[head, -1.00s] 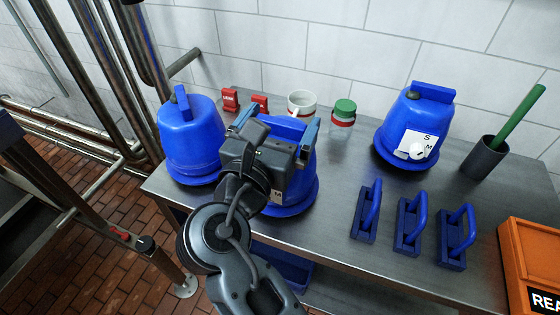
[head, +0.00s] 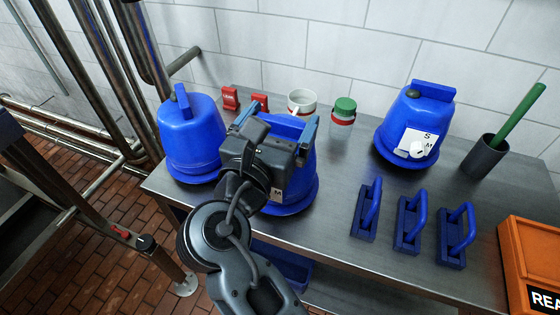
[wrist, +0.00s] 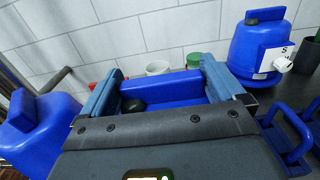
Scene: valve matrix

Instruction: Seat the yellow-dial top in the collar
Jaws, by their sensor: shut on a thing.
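A blue domed top (head: 300,178) stands at the middle front of the bench, with my gripper (head: 277,124) over it. In the wrist view the jaws (wrist: 160,88) are shut on the two ends of its blue bar handle (wrist: 160,91). Part of a pale plate with an M (head: 277,195) shows on its front; its dial is hidden behind my arm. No yellow dial shows anywhere. The held top looks upright, over a round blue rim (head: 294,209); whether it is seated there I cannot tell. No separate empty collar is visible.
A blue top (head: 193,140) stands close on the left. Another (head: 408,125), with a white dial (head: 416,149), stands right. Behind are red blocks (head: 230,97), a mug (head: 301,102) and a green-lidded jar (head: 343,110). Several blue handles (head: 409,222) lie front right, near an orange box (head: 535,260).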

